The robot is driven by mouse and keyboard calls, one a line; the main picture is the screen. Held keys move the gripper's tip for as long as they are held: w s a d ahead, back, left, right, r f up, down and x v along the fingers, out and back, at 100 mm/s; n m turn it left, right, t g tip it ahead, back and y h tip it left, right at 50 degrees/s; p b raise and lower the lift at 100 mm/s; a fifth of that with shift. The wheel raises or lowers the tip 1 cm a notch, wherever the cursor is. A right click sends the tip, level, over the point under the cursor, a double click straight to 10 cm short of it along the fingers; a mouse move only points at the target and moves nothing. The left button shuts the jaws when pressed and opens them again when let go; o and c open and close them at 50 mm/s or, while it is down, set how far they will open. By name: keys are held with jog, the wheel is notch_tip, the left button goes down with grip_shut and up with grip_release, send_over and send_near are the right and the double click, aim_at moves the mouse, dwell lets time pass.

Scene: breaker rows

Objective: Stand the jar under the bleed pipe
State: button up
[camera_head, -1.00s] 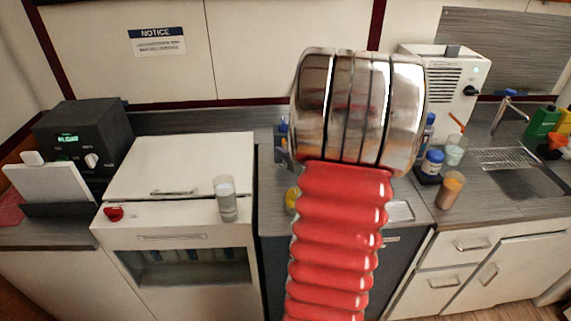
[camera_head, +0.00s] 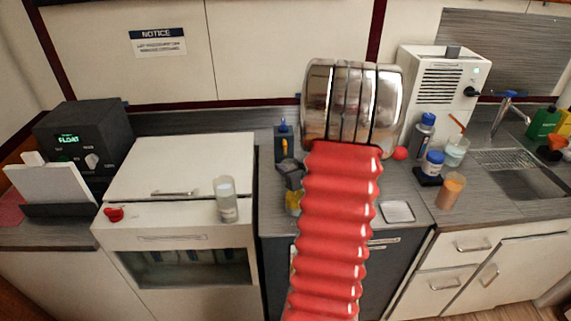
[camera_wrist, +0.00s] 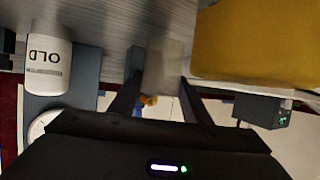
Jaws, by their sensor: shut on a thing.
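My gripper shows in the wrist view (camera_wrist: 160,82), with its two dark fingers on either side of a pale, see-through thing that looks like the jar (camera_wrist: 166,62). The gripper is shut on it. In the head view my red ribbed arm and its metal joint hide most of the gripper and the held jar. I cannot make out the bleed pipe for sure; a thin orange tube (camera_head: 457,121) rises by the white machine at the right, above a clear glass (camera_head: 455,152).
A white container marked OLD (camera_wrist: 48,65) and a large yellow block (camera_wrist: 258,45) flank my fingers in the wrist view. A clear glass (camera_head: 226,200) stands on the white cabinet (camera_head: 180,165). A blue-capped jar (camera_head: 432,164), an orange-brown glass (camera_head: 451,190) and a sink (camera_head: 530,183) are at right.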

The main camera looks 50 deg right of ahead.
aim_at(286, 164)
jog(key=x, duration=0.3)
jog(key=shift+w+r, duration=0.1)
jog(key=shift+r, duration=0.05)
jog(key=shift+d, duration=0.1)
jog(key=shift+f, duration=0.25)
jog(key=o, duration=1)
jog(key=shift+o, duration=0.2)
jog(key=v, duration=1.2)
jog(key=shift+r, duration=0.1)
